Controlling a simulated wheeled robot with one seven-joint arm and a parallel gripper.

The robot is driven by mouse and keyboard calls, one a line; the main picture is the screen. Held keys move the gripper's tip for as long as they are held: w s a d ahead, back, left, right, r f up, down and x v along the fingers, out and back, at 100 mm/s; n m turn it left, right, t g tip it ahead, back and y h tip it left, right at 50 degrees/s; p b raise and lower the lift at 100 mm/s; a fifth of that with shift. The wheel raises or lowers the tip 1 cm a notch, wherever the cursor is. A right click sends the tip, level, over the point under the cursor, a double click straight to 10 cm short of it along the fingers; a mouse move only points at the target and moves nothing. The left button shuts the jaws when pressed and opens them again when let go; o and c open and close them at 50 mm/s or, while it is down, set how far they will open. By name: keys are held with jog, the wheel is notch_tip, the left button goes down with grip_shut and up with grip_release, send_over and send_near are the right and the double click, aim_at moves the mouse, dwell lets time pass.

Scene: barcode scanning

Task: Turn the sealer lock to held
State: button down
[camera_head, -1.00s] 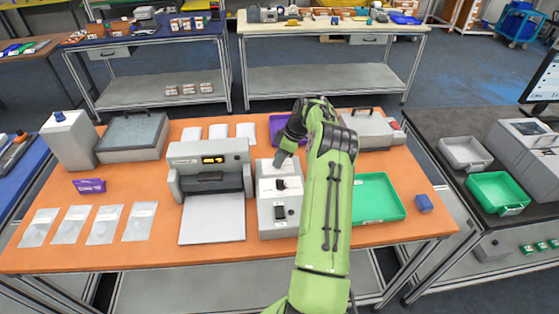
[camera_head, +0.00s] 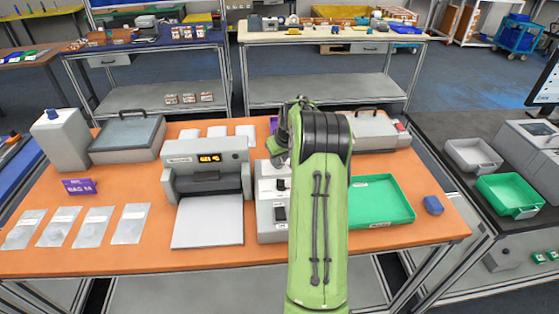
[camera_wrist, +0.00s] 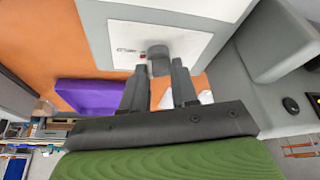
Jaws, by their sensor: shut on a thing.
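The sealer (camera_head: 208,158) is a grey machine with a lit orange display, standing on the orange bench. The grey control box (camera_head: 270,232) is just to its right, with a black rocker switch (camera_head: 280,213) on its front part. In the wrist view, the lock knob (camera_wrist: 158,52) is a dark grey knob on the box's white plate (camera_wrist: 185,40), with a small red mark beside it. My gripper (camera_wrist: 160,68) has its two fingers on either side of the knob and is shut on it. My arm hides the box's right side in the head view.
A green tray (camera_head: 408,217) and a small blue block (camera_head: 433,205) lie right of my arm. A purple BAG 14 sign (camera_head: 78,187) and several clear bags lie at the left. A purple thing (camera_wrist: 88,95) is near my gripper in the wrist view.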

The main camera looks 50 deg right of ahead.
jog(key=shift+w+a+m+g+h+b, duration=0.15)
jog(key=shift+m+h, duration=0.25)
jog(key=shift+m, duration=0.65)
jog(key=shift+s+d+m+g+h+b, duration=0.1)
jog(key=shift+m+g+h+b, duration=0.25)
jog(key=shift+m, duration=0.7)
jog(key=c, duration=0.9)
grip_release()
jog(key=shift+o, duration=0.2)
jog(key=p+v, duration=0.2)
jog(key=v, duration=1.3)
jog(key=shift+a+r, duration=0.2)
jog(key=shift+r, duration=0.15)
